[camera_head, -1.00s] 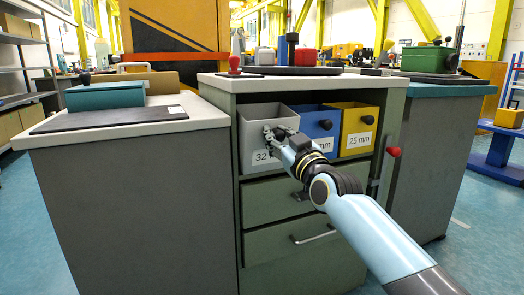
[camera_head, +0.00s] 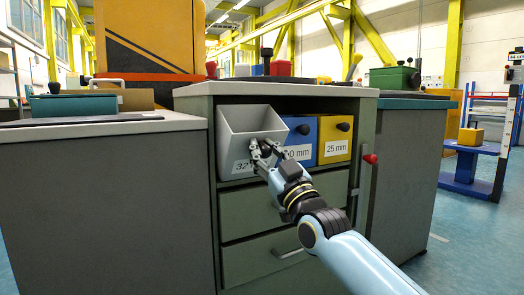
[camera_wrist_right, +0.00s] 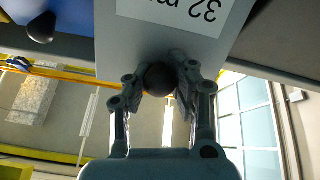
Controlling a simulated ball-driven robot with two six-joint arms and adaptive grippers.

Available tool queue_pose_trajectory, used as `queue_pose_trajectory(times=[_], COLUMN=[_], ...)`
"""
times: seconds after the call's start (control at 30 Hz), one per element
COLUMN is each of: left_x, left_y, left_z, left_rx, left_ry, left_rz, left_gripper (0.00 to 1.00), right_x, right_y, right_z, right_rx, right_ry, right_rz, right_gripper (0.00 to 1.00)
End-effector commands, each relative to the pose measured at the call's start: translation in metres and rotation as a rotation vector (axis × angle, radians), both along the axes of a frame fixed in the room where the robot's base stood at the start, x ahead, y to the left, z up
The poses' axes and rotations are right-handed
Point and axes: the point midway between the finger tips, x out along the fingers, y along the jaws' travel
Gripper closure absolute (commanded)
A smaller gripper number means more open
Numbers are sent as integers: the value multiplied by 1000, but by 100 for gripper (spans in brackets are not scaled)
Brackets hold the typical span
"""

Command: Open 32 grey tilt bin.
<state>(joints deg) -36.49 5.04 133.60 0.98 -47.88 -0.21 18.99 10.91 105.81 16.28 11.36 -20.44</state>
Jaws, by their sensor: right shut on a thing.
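The grey tilt bin (camera_head: 238,128) labelled 32 sits at the left of the bin row in the cabinet, tilted forward with its open top showing. My right gripper (camera_head: 265,150) is at the bin's front face. In the right wrist view, its two fingers (camera_wrist_right: 160,88) are shut around the bin's dark round knob (camera_wrist_right: 159,78), below the upside-down "32 mm" label (camera_wrist_right: 180,10). The bin's inside looks empty as far as it shows. My left gripper is not in view.
A blue bin (camera_head: 300,130) and a yellow bin (camera_head: 334,140) stand upright to the right of the grey one. Drawers (camera_head: 280,205) lie below. A red knob (camera_head: 370,159) sticks out at the cabinet's right side. The worktop (camera_head: 270,89) is just above the bins.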

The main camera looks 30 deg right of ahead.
Motion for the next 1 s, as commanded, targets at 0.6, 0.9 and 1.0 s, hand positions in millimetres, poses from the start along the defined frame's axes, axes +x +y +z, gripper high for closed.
queue_pose_trajectory(times=[0.6, 0.9, 1.0], left_x=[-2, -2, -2], left_y=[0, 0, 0], left_z=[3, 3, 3], left_rx=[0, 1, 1], left_ry=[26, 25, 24], left_rz=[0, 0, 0], left_gripper=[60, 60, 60], right_x=[-3, -3, -3], right_y=[0, 0, 0], right_z=[-9, -7, -6], right_rx=[2, 2, 2], right_ry=[13, 9, 8], right_rz=[1, 1, 1], right_gripper=[100, 49, 49])
